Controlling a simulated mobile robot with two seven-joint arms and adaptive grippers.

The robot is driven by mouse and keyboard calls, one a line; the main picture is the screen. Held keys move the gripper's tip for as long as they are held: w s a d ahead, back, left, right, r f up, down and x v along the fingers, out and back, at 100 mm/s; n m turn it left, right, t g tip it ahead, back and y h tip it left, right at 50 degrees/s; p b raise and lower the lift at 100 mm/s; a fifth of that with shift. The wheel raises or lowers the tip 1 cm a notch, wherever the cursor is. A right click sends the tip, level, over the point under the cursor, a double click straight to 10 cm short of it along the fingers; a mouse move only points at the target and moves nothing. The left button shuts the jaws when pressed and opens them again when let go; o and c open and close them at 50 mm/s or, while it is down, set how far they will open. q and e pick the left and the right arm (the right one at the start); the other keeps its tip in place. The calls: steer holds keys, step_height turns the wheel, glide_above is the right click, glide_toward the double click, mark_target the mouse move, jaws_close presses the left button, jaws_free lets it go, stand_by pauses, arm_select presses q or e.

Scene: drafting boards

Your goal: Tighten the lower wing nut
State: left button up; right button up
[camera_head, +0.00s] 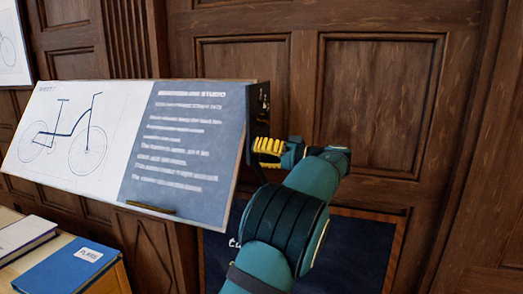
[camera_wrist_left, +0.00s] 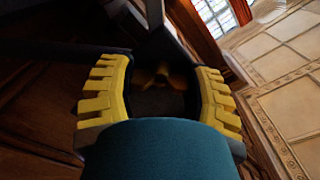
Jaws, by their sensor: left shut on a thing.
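The drafting board (camera_head: 185,140) stands tilted, with a bicycle drawing on its left part and a blue text panel on its right. My left gripper (camera_head: 266,147), with yellow fingers, is at the board's right edge. It is shut on a wing nut, which the head view hides. In the left wrist view a dim brass-coloured wing nut (camera_wrist_left: 162,76) shows between the yellow fingers of my left gripper (camera_wrist_left: 160,88). A small dark fitting (camera_head: 263,100) is on the board's side edge above the gripper; its details are too small to tell. My right gripper is not in view.
A brass-coloured ledge (camera_head: 151,208) runs along the board's lower edge. A blue book (camera_head: 70,266) and a pale book (camera_head: 24,236) lie on a wooden surface at lower left. A panelled wood wall (camera_head: 375,100) stands behind. A dark blue framed panel (camera_head: 350,250) is low behind my arm.

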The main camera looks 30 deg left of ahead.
arm_select(q)
steer(key=m+p, duration=0.3)
steer(key=p, duration=0.1)
steer(key=m+p, duration=0.3)
steer(key=shift+r+m+p, duration=0.2)
steer(key=shift+m+p, duration=0.2)
steer(key=shift+f+m+p, duration=0.1)
steer(key=shift+m+p, duration=0.4)
steer(key=shift+m, duration=0.5)
steer(key=m, duration=0.2)
steer(key=shift+f+m, duration=0.1)
steer(key=shift+m, duration=0.2)
steer(key=m, duration=1)
steer(key=shift+m, duration=1.8)
steer(key=o, duration=1.2)
